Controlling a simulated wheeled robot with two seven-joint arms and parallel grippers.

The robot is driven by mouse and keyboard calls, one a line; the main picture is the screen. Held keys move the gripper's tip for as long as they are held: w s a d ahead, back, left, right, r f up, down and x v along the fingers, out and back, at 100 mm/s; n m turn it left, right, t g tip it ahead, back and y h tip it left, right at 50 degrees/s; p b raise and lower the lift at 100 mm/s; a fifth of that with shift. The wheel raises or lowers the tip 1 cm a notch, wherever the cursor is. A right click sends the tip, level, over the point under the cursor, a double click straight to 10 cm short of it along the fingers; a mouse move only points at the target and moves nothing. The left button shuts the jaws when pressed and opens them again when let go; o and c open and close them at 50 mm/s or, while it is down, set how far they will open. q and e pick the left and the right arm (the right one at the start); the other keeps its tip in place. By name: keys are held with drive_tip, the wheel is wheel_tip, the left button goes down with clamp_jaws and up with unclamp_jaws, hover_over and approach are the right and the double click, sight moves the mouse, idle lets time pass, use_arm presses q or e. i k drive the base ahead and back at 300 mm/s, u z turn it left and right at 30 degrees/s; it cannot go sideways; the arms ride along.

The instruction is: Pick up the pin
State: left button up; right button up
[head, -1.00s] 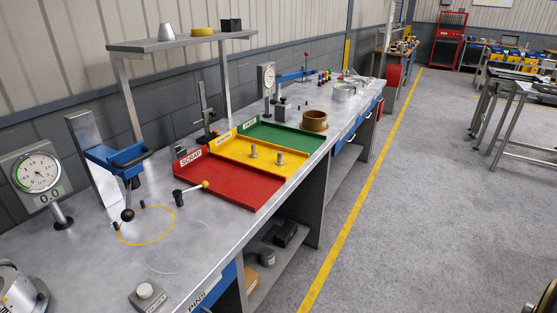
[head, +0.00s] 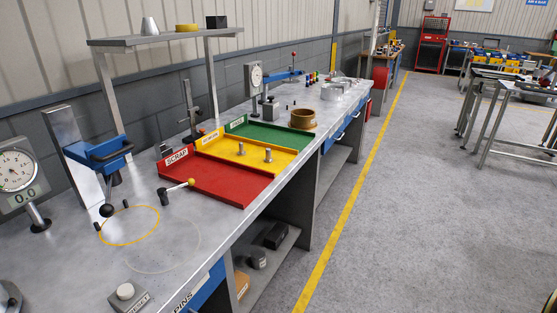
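Two short grey metal pins stand upright in the yellow section of the sorting tray (head: 225,158), a left one (head: 241,149) and a right one (head: 268,155). They stand a little apart, and I cannot tell which one the task means. The tray lies on the metal workbench (head: 185,245) and has red, yellow and green sections. The red section is labelled SCRAP. A blue drawer front (head: 207,288) with the label PINS shows at the bench's front edge; its inside is not visible. Neither of my grippers is in view.
A blue press (head: 97,153) and a dial gauge (head: 17,170) stand at left. A brown ring (head: 303,118) sits beyond the tray. The floor (head: 420,210) right of the bench is clear.

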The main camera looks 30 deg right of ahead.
sight(268, 159)
drive_tip(key=z, duration=1.95)
drive_tip(key=i, duration=2.5)
drive_tip(key=u, duration=3.4)
